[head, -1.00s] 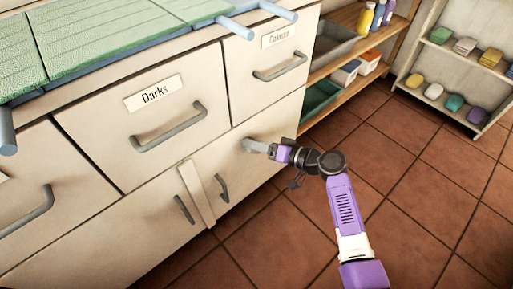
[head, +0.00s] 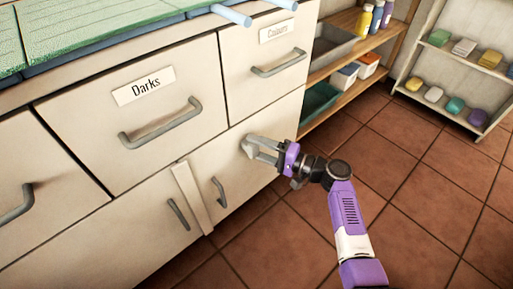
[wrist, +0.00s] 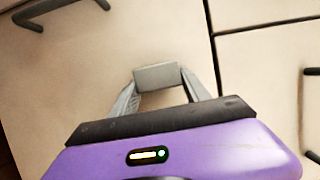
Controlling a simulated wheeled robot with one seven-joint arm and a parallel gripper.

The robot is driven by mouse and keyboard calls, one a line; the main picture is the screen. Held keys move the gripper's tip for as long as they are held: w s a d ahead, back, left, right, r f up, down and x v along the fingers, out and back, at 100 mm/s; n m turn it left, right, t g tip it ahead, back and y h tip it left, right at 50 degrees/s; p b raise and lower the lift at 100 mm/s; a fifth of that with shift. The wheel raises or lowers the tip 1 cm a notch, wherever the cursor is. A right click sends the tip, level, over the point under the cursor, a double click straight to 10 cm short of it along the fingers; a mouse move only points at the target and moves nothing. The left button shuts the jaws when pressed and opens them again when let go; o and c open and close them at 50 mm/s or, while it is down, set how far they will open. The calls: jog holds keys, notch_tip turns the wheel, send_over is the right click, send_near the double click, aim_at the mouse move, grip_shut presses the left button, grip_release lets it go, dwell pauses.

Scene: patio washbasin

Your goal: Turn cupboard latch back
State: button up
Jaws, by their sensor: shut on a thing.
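The cupboard latch is a small grey block (wrist: 157,76) on the cream cupboard door (head: 238,170), below the Colours drawer. In the wrist view it sits between my two grey fingertips, which touch its left and right ends. My gripper (head: 262,149) reaches the door from the right in the head view and is shut on the latch. In that view the fingers mostly cover the latch. The cupboard door looks closed, with a dark upright handle (head: 219,192) near its left edge.
The Darks drawer (head: 165,97) and the Colours drawer (head: 267,58) are closed above, with protruding handles. Open wooden shelves (head: 345,102) with a green tub stand to the right. The tiled floor (head: 420,200) is clear around my arm.

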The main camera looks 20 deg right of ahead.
jog(key=shift+m, duration=0.3)
jog(key=o, duration=1.4)
jog(key=shift+s+d, duration=0.1)
jog(key=p+v, duration=0.2)
jog(key=v, duration=0.5)
jog(key=shift+s+d+f, duration=0.1)
jog(key=shift+s+d, duration=0.05)
jog(key=shift+s, duration=0.1)
